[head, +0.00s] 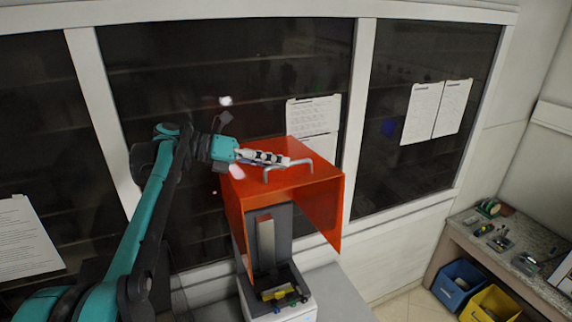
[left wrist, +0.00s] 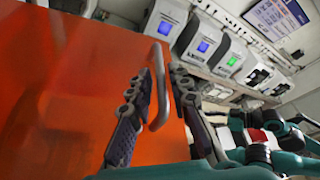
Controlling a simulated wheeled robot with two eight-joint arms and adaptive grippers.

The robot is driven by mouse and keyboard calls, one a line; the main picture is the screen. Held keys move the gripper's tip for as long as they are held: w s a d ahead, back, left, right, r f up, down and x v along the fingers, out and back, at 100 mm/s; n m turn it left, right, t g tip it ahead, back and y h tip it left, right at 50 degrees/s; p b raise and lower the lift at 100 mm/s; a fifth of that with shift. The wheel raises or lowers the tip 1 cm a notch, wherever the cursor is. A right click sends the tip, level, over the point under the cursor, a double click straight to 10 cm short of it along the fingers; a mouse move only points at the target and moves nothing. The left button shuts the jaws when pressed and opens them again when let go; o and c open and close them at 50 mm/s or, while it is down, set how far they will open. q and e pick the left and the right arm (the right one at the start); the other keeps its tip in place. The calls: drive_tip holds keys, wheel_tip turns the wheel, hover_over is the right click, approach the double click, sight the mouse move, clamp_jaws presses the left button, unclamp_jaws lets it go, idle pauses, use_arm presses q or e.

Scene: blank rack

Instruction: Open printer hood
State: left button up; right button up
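The printer's orange hood (head: 325,205) stands over the grey printer body (head: 283,225) in the head view, and its top fills the left of the left wrist view (left wrist: 60,90). A grey bar handle (head: 290,164) is on the hood's top near the front edge. My left gripper (head: 285,159) is at this handle, above the hood top. In the left wrist view its two dark fingers (left wrist: 160,108) are apart, with the handle (left wrist: 162,85) showing between them. I cannot tell whether they touch it. My right gripper is not in view.
A window with taped paper sheets (head: 438,110) is behind the printer. A workbench (head: 500,235) with small tools stands at the right, above blue (head: 456,283) and yellow (head: 490,304) bins. More machines with lit screens (left wrist: 210,46) line a shelf in the left wrist view.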

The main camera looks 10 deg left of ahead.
use_arm(q)
drive_tip(key=v, duration=0.9)
drive_tip(key=shift+a, duration=0.15)
